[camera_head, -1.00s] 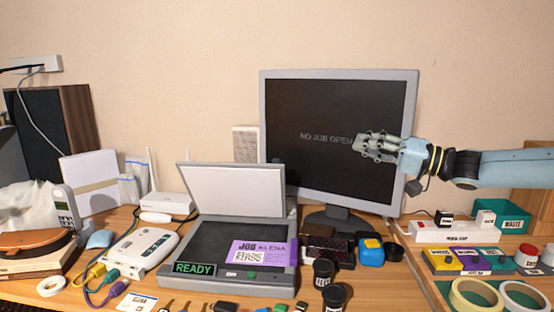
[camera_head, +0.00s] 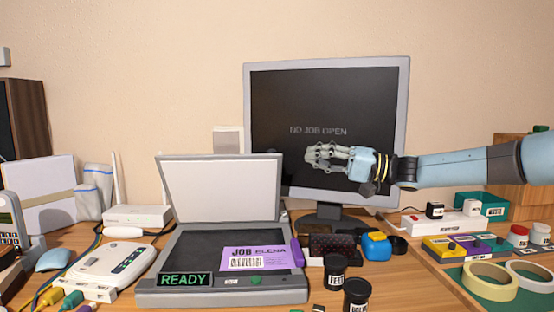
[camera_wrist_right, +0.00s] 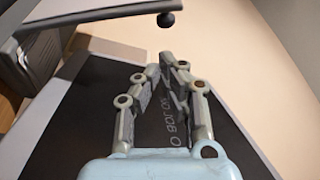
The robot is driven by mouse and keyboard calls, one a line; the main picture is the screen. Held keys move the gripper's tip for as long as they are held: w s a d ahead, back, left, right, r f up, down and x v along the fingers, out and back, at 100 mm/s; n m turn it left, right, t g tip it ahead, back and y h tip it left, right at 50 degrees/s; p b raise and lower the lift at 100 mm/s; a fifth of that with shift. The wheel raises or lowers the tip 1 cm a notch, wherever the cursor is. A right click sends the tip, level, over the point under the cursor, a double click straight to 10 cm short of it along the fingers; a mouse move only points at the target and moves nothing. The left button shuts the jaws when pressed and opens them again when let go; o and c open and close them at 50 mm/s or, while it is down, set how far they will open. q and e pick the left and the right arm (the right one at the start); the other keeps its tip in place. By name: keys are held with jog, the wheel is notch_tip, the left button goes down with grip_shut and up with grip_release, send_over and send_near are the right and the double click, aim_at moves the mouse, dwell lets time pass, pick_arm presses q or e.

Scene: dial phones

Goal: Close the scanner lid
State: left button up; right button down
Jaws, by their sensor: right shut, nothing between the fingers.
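The scanner (camera_head: 222,291) sits on the desk, left of the middle in the head view. Its lid (camera_head: 222,190) stands raised at the back, with its pale inner side facing me. A purple job card (camera_head: 253,258) lies on the dark scanner glass, towards its right. A green READY sign shows on the scanner's front. My right gripper (camera_head: 308,157) is shut and empty, to the right of the lid's upper edge and in front of the monitor, apart from the lid. In the right wrist view its fingers (camera_wrist_right: 172,62) point at the monitor. My left gripper is out of view.
The monitor (camera_head: 330,110) reads NO JOB OPEN and stands behind the gripper. Dark jars (camera_head: 336,275), a blue and yellow item (camera_head: 376,246) and dark boxes stand right of the scanner. A white device (camera_head: 112,267) and a router (camera_head: 150,215) are on its left.

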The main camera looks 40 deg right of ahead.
jog(key=b+x, duration=0.4)
jog(key=x, duration=0.4)
jog(key=shift+w+b, duration=0.25)
jog(key=shift+b, duration=0.05)
jog(key=shift+a+r, duration=0.15)
jog(key=s+a+f+n+y+p, duration=0.2)
jog(key=s+a+f+n+p, duration=0.3)
jog(key=s+a+f+p, duration=0.2)
jog(key=shift+s+a+f+n, duration=0.3)
jog(key=shift+s+f, duration=0.05)
jog(key=shift+s, duration=0.75)
